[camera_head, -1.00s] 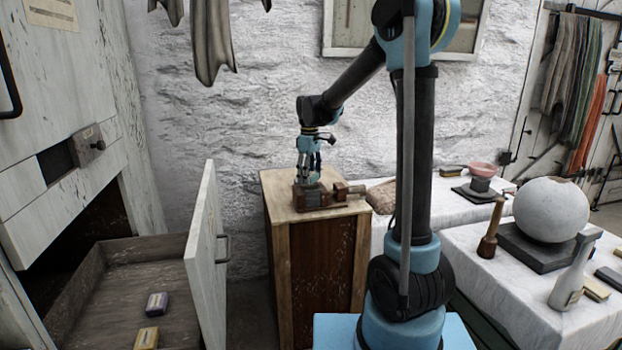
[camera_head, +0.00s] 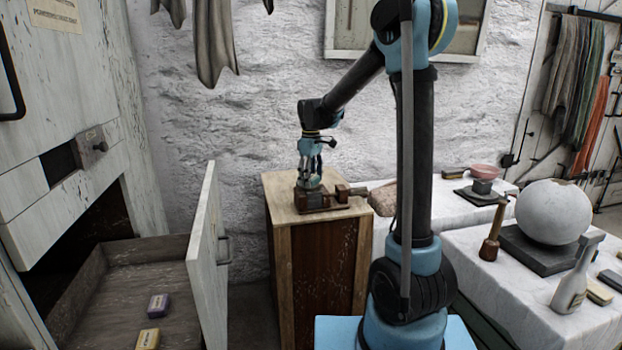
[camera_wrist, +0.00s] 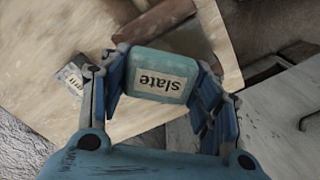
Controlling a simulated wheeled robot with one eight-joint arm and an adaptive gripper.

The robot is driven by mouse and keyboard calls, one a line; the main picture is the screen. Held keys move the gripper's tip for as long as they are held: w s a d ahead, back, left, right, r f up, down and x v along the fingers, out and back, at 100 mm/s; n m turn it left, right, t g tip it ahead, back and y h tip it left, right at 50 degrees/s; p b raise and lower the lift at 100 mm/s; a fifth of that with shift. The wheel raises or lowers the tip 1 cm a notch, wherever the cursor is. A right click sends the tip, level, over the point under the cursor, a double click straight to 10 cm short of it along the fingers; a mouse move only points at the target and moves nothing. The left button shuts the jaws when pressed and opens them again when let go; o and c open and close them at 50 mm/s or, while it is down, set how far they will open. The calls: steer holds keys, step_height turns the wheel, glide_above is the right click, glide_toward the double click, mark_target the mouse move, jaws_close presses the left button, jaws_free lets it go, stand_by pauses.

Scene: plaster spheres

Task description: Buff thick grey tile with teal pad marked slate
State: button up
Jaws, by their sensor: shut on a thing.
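My gripper (camera_head: 311,184) is over a brown wooden vise (camera_head: 330,200) on top of a wooden cabinet (camera_head: 318,238). In the wrist view my gripper (camera_wrist: 163,88) is shut on the teal pad (camera_wrist: 160,62), with a finger at each side. The pad's pale label reads "slate" and appears upside down there. A brown part of the vise (camera_wrist: 188,38) shows just behind the pad.
A small labelled block (camera_wrist: 72,76) lies on the cabinet top. An open drawer (camera_head: 100,308) at left holds a purple pad (camera_head: 158,303) and a yellow pad (camera_head: 148,338). At right, a table carries a plaster sphere (camera_head: 553,211), a mallet (camera_head: 491,240) and a bottle (camera_head: 572,280).

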steer(key=shift+f, duration=0.3)
steer(key=shift+w+d, duration=0.55)
steer(key=shift+w, duration=0.35)
steer(key=shift+s+a+f, duration=0.1)
steer(key=shift+s+a, duration=0.45)
steer(key=shift+s, duration=0.35)
steer(key=shift+s+a, duration=0.5)
steer(key=shift+s, duration=0.4)
steer(key=shift+w+d, duration=0.35)
steer(key=shift+w, duration=0.25)
steer(key=shift+w+d, duration=0.3)
steer(key=shift+w, duration=0.35)
steer(key=shift+w+d, duration=0.35)
steer(key=shift+w, duration=0.25)
steer(key=shift+s+a, duration=0.55)
steer(key=shift+s, duration=0.4)
steer(key=shift+s+a, duration=0.5)
steer(key=shift+s, duration=0.4)
